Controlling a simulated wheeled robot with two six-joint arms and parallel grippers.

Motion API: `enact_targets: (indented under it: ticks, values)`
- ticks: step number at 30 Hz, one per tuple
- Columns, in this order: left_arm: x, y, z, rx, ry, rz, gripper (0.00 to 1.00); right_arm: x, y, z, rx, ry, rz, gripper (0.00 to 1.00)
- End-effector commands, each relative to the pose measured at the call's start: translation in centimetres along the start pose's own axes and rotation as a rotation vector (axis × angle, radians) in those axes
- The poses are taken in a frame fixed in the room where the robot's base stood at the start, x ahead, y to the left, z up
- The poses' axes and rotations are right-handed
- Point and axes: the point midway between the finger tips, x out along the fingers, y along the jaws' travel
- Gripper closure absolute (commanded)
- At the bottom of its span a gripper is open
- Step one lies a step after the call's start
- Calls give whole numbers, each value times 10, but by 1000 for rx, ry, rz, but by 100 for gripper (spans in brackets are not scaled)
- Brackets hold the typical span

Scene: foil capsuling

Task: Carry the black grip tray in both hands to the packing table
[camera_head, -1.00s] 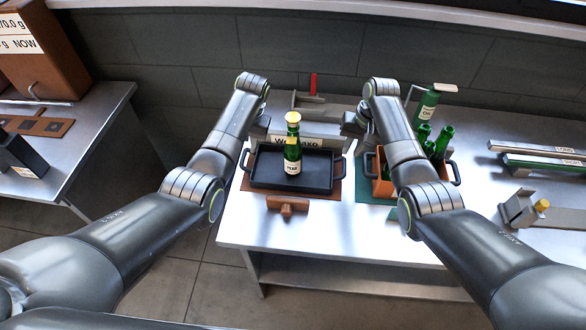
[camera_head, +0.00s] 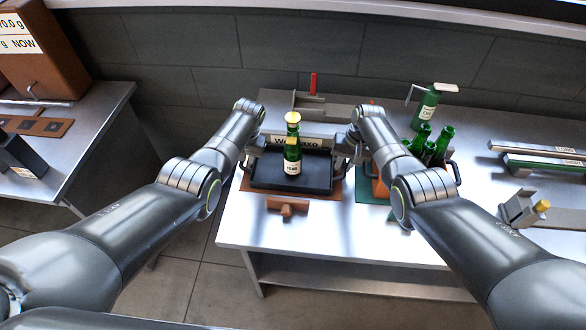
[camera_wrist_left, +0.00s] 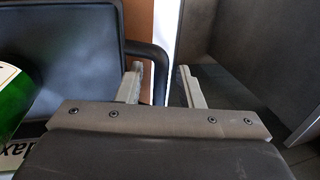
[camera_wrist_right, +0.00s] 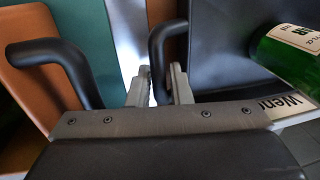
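The black grip tray (camera_head: 262,181) lies flat on a brown mat on the middle table. A green bottle (camera_head: 292,165) with a gold top and white label stands upright on it. My left gripper (camera_head: 250,153) is at the tray's left handle; in the left wrist view its open fingers (camera_wrist_left: 161,88) straddle the black handle bar (camera_wrist_left: 158,62), with space beside it. My right gripper (camera_head: 344,150) is at the right handle; in the right wrist view its fingers (camera_wrist_right: 162,86) stand closer around the handle bar (camera_wrist_right: 157,50), with a thin gap showing.
An orange crate (camera_head: 379,187) of green bottles stands close right of the tray, its black handle (camera_wrist_right: 60,62) near my right gripper. A brown wooden block (camera_head: 287,207) lies in front. Another table (camera_head: 100,120) stands at left, past a floor gap.

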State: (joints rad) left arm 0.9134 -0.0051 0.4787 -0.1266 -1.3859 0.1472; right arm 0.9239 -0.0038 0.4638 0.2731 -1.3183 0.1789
Motion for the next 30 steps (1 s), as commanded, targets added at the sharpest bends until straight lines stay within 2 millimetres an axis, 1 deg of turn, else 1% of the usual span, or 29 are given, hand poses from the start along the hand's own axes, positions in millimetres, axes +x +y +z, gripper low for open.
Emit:
enact_targets:
  ticks: [3,4,8,11,12,23,30]
  values:
    - [0,0,0,0,0,0,66,0,0,0,0,0,0,82]
    - [0,0,0,0,0,0,68,0,0,0,0,0,0,83]
    - [0,0,0,0,0,0,85,0,0,0,0,0,0,100]
    - [0,0,0,0,0,0,98,0,0,0,0,0,0,100]
    - [0,0,0,0,0,0,100,0,0,0,0,0,0,100]
    - [-4,-1,-1,0,2,0,100,-4,-1,-1,0,2,0,100]
    - [-16,-3,-1,0,2,0,100,-16,-3,-1,0,2,0,100]
